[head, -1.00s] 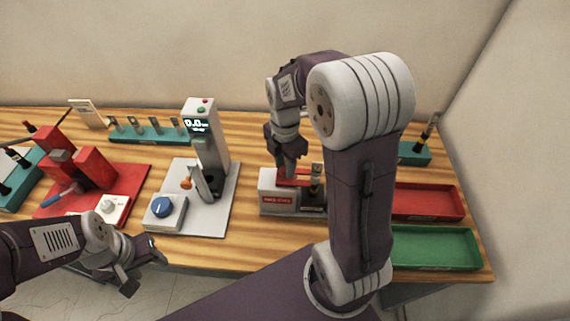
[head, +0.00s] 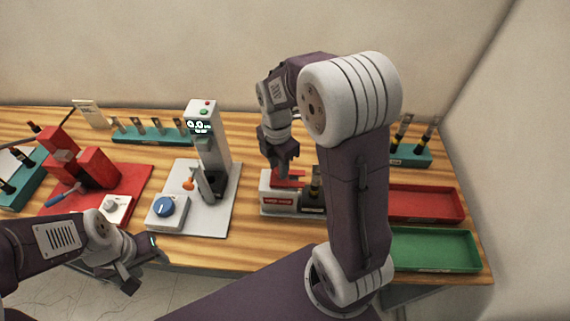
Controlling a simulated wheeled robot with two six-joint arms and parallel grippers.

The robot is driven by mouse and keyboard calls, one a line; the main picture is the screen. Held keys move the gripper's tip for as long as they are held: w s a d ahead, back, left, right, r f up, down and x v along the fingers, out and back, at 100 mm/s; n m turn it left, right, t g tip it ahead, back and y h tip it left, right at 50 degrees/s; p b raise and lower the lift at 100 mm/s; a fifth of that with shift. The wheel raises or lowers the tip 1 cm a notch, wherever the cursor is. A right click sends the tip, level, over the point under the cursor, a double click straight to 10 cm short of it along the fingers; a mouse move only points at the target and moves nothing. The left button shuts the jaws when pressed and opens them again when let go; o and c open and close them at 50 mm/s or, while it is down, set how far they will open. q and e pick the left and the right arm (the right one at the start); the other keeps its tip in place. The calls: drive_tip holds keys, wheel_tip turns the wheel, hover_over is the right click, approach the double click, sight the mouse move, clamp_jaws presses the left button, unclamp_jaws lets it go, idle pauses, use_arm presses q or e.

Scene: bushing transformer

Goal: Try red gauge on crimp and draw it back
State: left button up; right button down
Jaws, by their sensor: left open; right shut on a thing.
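The red gauge (head: 291,182) sits at the top of a white and grey block with a red label (head: 278,203), in the middle of the bench. My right gripper (head: 284,170) points down and is shut on the red gauge. A dark part with a yellowish band (head: 315,185), which may hold the crimp, stands upright just right of the gauge. Whether the gauge touches it I cannot tell. My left gripper (head: 146,264) is open and empty at the bench's front edge, far from the gauge.
A tester with a display (head: 201,128) and a blue-knob box (head: 165,210) stand left of the block. A red press (head: 93,168) is further left. Red (head: 428,203) and green (head: 434,248) trays lie right. My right arm hides part of the bench.

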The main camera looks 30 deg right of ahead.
drive_tip(key=c, duration=1.1)
unclamp_jaws()
drive_tip(key=shift+a, duration=0.1)
drive_tip(key=shift+w+a, duration=0.15)
drive_tip(key=shift+a, duration=0.05)
drive_tip(key=shift+r, duration=0.15)
wheel_tip(320, 180, up, 9)
